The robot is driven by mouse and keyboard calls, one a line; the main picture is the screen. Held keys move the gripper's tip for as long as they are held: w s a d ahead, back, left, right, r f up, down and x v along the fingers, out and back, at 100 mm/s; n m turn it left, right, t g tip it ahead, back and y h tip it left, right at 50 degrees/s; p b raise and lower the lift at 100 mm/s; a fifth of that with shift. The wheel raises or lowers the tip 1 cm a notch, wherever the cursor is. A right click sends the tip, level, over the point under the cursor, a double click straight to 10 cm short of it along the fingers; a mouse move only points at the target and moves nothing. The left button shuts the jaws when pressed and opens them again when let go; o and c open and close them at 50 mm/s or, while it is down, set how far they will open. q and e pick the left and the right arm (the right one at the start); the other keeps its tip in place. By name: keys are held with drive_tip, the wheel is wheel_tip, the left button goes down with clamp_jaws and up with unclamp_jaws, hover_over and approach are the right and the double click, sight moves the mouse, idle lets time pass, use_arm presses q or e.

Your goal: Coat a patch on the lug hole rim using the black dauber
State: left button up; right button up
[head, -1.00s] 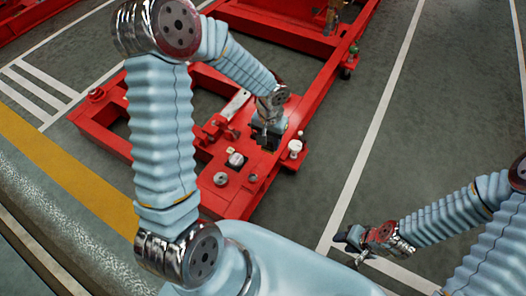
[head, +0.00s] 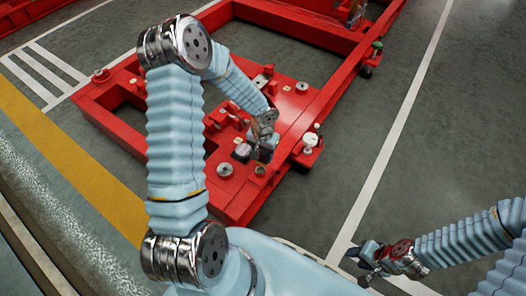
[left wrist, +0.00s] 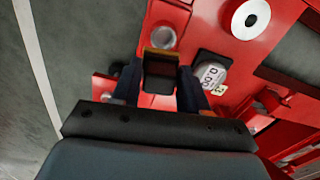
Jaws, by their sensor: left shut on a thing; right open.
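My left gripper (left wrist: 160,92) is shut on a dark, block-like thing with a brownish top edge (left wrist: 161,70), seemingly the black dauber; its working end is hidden. In the head view this gripper (head: 262,150) is low over the near end of the red frame (head: 237,203). A round grey cup or socket (left wrist: 163,38) lies just beyond the held thing. A pale disc with a dark centre hole (left wrist: 251,18) is at the top right. I cannot tell which feature is the lug hole rim. My right gripper (head: 371,262) is open and empty, above the floor.
A grey-white labelled part (left wrist: 210,75) sits close to the right finger. A white-topped post (head: 310,139) stands at the frame's right edge. Red blocks and raised bars (left wrist: 270,98) rise from the frame. Grey floor (head: 450,130) right of the frame is clear.

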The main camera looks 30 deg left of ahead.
sight(263, 159)
use_arm(q)
drive_tip(key=shift+f+b, duration=0.3)
drive_tip(key=shift+f, duration=0.5)
drive_tip(key=shift+f+b, duration=1.05)
drive_tip(key=shift+b, duration=0.15)
idle(0.3)
drive_tip(key=shift+s, duration=0.1)
